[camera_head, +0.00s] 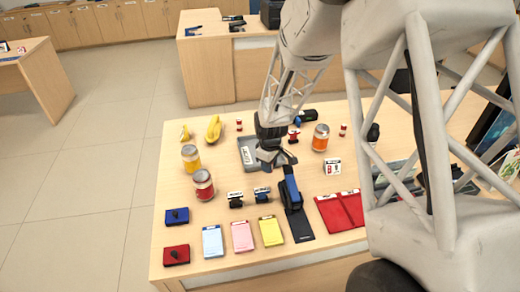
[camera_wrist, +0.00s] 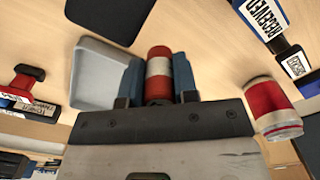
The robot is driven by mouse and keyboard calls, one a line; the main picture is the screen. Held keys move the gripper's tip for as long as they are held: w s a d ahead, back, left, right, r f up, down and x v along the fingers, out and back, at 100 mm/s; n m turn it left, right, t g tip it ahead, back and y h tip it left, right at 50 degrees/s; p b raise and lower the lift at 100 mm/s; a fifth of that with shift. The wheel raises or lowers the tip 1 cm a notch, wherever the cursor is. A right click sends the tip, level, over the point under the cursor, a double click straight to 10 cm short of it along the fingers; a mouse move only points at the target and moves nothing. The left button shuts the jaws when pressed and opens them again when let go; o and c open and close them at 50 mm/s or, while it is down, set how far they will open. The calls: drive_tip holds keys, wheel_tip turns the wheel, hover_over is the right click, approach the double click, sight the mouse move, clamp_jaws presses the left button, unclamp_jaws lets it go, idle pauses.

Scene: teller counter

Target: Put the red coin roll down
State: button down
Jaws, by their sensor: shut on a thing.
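My gripper (camera_wrist: 158,84) is shut on the red coin roll (camera_wrist: 158,60), which has a pale band around its middle and sits between the two blue fingers in the wrist view. A grey tray (camera_wrist: 90,97) lies on the wooden counter just left of the fingers there. In the head view my gripper (camera_head: 272,160) is over the middle of the counter, beside the right edge of the grey tray (camera_head: 245,142). The held roll is hidden in that view. I cannot tell how far the roll is above the counter.
Stamps (camera_head: 235,199) and a large blue-black stamp (camera_head: 290,190) stand in front. Colored pads (camera_head: 242,236) line the near edge.

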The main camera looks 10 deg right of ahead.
drive_tip(key=w, duration=0.5)
drive_tip(key=w+f, duration=0.1)
drive_tip(key=w, duration=1)
drive_tip(key=shift+f, duration=0.25)
drive_tip(key=shift+f, duration=1.75)
drive_tip(key=shift+f, duration=0.15)
drive_tip(key=c, duration=0.9)
unclamp_jaws()
drive_tip(key=shift+r, duration=6.15)
